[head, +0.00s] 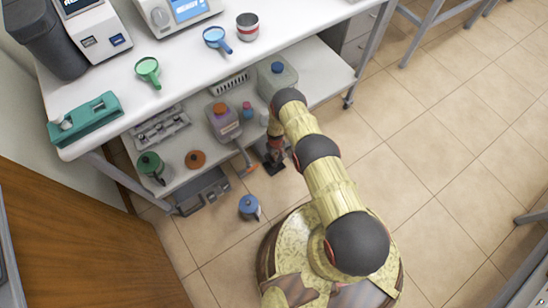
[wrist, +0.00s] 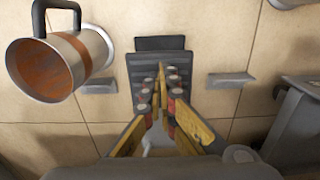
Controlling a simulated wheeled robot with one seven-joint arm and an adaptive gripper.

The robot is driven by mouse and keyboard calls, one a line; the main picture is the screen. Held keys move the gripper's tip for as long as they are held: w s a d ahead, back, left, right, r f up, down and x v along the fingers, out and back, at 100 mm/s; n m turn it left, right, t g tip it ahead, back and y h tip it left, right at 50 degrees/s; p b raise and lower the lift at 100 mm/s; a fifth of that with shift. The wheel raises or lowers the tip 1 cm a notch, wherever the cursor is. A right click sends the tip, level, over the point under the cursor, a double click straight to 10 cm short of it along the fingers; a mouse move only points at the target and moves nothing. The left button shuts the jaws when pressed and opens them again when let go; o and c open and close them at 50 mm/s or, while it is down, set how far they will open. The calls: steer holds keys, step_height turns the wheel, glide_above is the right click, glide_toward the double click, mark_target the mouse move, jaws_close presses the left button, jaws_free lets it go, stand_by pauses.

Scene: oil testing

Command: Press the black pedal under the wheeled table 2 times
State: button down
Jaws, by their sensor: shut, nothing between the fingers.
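The black pedal (wrist: 160,44) is a dark ridged plate on the tiled floor in the wrist view. In the head view a small black part of it (head: 273,169) shows on the floor by the table's lower shelf. My gripper (wrist: 159,68) is shut and empty, pointing at the pedal, with its fingertips in front of the ridged plate. In the head view my gripper (head: 274,150) reaches down beside the lower shelf. I cannot tell whether the fingertips touch the pedal. The wheeled table (head: 185,82) has a white top and a lower shelf.
A metal mug with an orange band (wrist: 48,66) is close at left in the wrist view.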

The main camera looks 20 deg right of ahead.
steer(key=shift+s+f+b, duration=0.1)
steer(key=shift+f+b, duration=0.45)
steer(key=shift+f, duration=0.75)
steer(key=shift+r, duration=0.2)
steer(key=shift+r+p, duration=0.9)
steer(key=shift+r, duration=0.5)
step_height(320, 180, up, 7)
steer(key=p, duration=0.3)
steer(key=shift+p, duration=0.4)
